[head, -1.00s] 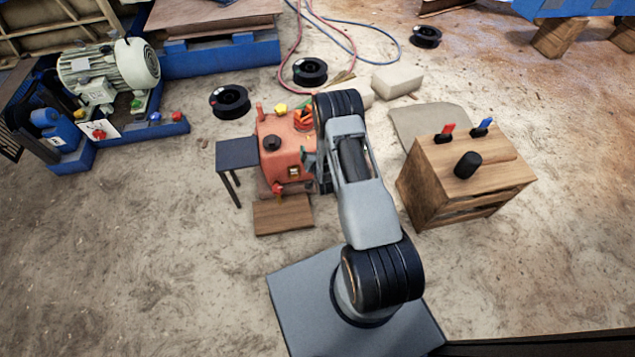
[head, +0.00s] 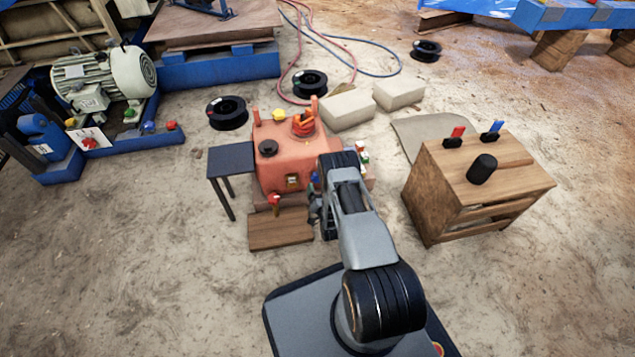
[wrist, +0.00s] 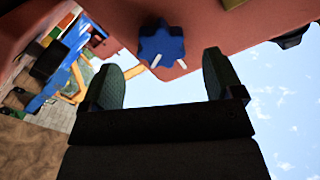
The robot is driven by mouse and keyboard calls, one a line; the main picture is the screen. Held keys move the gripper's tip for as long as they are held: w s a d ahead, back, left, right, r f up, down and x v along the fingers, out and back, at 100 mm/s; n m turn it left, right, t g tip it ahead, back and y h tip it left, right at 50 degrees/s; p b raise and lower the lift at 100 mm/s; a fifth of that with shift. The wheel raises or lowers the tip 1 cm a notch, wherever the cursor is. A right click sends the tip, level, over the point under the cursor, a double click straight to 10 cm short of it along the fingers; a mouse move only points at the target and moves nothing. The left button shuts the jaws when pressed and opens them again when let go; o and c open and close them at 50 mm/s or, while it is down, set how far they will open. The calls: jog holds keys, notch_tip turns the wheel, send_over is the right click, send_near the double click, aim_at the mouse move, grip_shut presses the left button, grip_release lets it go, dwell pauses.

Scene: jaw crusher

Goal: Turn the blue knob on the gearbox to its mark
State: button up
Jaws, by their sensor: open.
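The gearbox (head: 285,163) is a red-orange housing on the ground in the middle of the head view. Its blue knob (wrist: 162,47) is star-shaped and shows clearly in the wrist view, on the red gearbox face. White marks show at the knob's lower edge and just beside it on the face. In the head view the knob (head: 315,179) is small and partly hidden by my arm. My gripper (wrist: 165,80) is open, with one finger to each side below the knob in the wrist view. The knob is beyond the fingertips, and nothing is between the fingers.
A red valve handle (head: 274,200) sticks out at the gearbox's front left. A small dark table (head: 231,158) stands left of it, and a wooden board (head: 280,229) lies in front. A wooden crate (head: 440,195) with red and blue handles stands right. Open floor lies between.

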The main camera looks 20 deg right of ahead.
aim_at(318, 182)
jog(key=shift+w+d+b, duration=0.2)
jog(key=shift+w+b, duration=0.1)
jog(key=shift+w, duration=0.65)
jog(key=shift+w+d+b, duration=0.2)
jog(key=shift+w+b, duration=0.15)
jog(key=shift+w, duration=0.65)
jog(key=shift+w+d+b, duration=0.2)
jog(key=shift+w+b, duration=0.1)
jog(key=shift+w, duration=0.65)
jog(key=c, duration=0.9)
